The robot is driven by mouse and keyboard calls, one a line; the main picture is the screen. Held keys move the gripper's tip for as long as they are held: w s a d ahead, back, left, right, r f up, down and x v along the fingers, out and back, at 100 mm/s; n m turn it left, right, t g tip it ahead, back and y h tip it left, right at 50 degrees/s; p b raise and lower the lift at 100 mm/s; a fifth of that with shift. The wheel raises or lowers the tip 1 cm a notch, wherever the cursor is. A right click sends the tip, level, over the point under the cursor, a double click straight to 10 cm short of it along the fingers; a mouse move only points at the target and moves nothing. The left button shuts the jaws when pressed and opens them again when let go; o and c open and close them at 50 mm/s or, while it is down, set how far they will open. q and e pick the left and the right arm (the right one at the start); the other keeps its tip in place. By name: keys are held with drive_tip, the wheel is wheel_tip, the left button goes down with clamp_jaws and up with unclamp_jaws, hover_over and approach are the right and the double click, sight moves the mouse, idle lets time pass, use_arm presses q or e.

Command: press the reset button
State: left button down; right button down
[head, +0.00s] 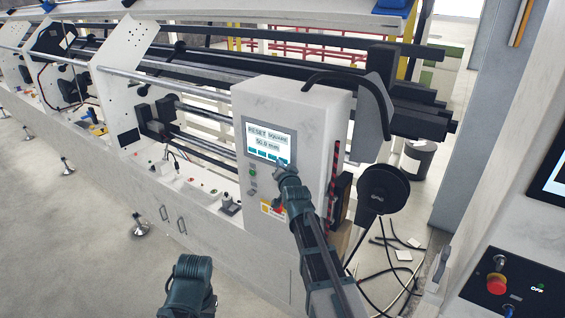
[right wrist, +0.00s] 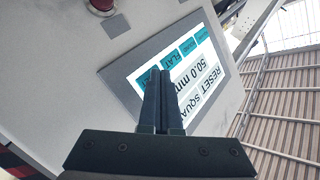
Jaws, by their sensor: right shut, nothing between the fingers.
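The touch screen (head: 269,141) on the white cabinet reads "RESET SQUARE" and "50.0 mm", with a row of teal buttons along its bottom. The RESET wording (head: 257,132) is at the screen's upper left. In the right wrist view the screen appears turned, with the RESET wording (right wrist: 210,82) to the right of the fingers. My right gripper (head: 280,165) is shut and empty at the screen's lower right edge. Its fingertips (right wrist: 165,73) overlap the teal buttons (right wrist: 170,62) and hide part of the screen. I cannot tell whether they touch it.
Small round buttons (head: 252,181) sit on the cabinet left of my right gripper. A red knob (head: 278,208) is below it, also seen in the wrist view (right wrist: 102,5). A black reel (head: 383,189) stands right of the cabinet. A panel with another red button (head: 496,284) is at the lower right.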

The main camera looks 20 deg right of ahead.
idle(0.4)
drive_tip(key=shift+s+a, duration=0.4)
drive_tip(key=shift+a, duration=0.15)
drive_tip(key=s+a, duration=0.1)
drive_tip(key=a, duration=0.1)
drive_tip(key=s+a, duration=0.2)
idle(0.6)
idle(0.5)
drive_tip(key=s+a+f+n+g, duration=0.3)
drive_tip(key=s+a+f+g, duration=0.2)
drive_tip(key=s+f, duration=0.3)
drive_tip(key=s+a+f+n+g, duration=0.3)
drive_tip(key=s+a+f+g, duration=0.15)
drive_tip(key=s+f, duration=0.3)
drive_tip(key=s+a+f+n+g, duration=0.2)
drive_tip(key=s+a+n+g, duration=0.1)
drive_tip(key=s, duration=0.6)
drive_tip(key=s+a+f+n+g, duration=0.1)
drive_tip(key=s+a+n+g, duration=0.2)
drive_tip(key=s, duration=0.6)
drive_tip(key=shift+s+a+f+n+g+y, duration=0.15)
drive_tip(key=shift+s+f+n+g+y, duration=0.2)
drive_tip(key=shift+g+y, duration=0.1)
